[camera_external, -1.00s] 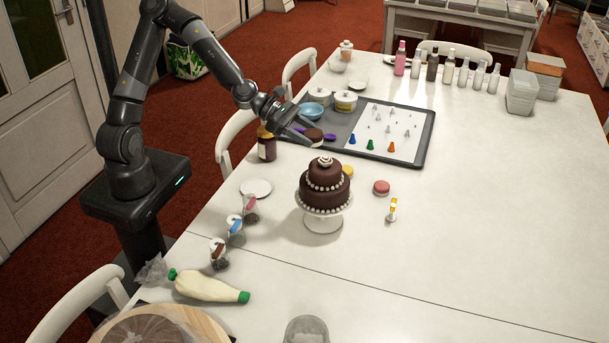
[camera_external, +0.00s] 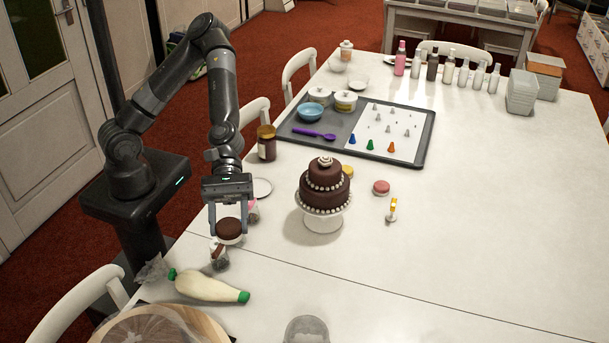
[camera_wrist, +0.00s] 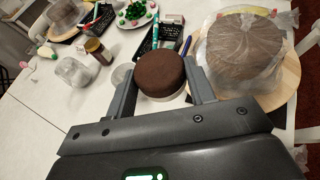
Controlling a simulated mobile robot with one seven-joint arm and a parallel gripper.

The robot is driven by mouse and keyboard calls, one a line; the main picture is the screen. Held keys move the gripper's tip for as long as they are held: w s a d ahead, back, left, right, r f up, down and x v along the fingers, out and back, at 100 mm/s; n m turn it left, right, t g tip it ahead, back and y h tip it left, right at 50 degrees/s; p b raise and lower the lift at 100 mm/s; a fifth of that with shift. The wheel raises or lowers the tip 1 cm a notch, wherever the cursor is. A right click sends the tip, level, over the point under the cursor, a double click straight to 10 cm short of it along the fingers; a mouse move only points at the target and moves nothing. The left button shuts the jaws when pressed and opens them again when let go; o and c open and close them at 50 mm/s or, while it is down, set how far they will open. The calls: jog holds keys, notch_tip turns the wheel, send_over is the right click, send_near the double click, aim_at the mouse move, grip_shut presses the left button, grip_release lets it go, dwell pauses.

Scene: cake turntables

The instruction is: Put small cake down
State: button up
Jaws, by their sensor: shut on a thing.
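My gripper (camera_external: 228,230) is shut on the small cake (camera_external: 229,228), a round dark brown cake with a pale lower edge. It holds the cake above the left side of the table, over the row of small jars. In the wrist view the small cake (camera_wrist: 160,71) sits between the two fingers of my gripper (camera_wrist: 163,88). The white plate (camera_external: 263,187) lies behind and to the right of the gripper and is partly hidden by it.
A tiered chocolate cake (camera_external: 325,190) on a white stand is to the right. A piping bag (camera_external: 207,288) and a small jar (camera_external: 219,258) lie near the gripper. A brown jar (camera_external: 266,143) and a grey tray (camera_external: 428,140) are farther back. The table's right side is largely clear.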

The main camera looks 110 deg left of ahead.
notch_tip(320, 180, down, 18)
send_over(284, 292)
jog(key=f, duration=0.7)
jog(key=shift+d, duration=0.3)
jog(key=shift+f, duration=2)
jog(key=shift+f, duration=0.1)
jog(key=o, duration=0.9)
jog(key=shift+o, duration=0.2)
jog(key=shift+a+r, duration=0.2)
jog(key=shift+a, duration=0.05)
jog(key=v, duration=1.1)
jog(key=shift+s+a, duration=0.2)
jog(key=shift+a, duration=0.05)
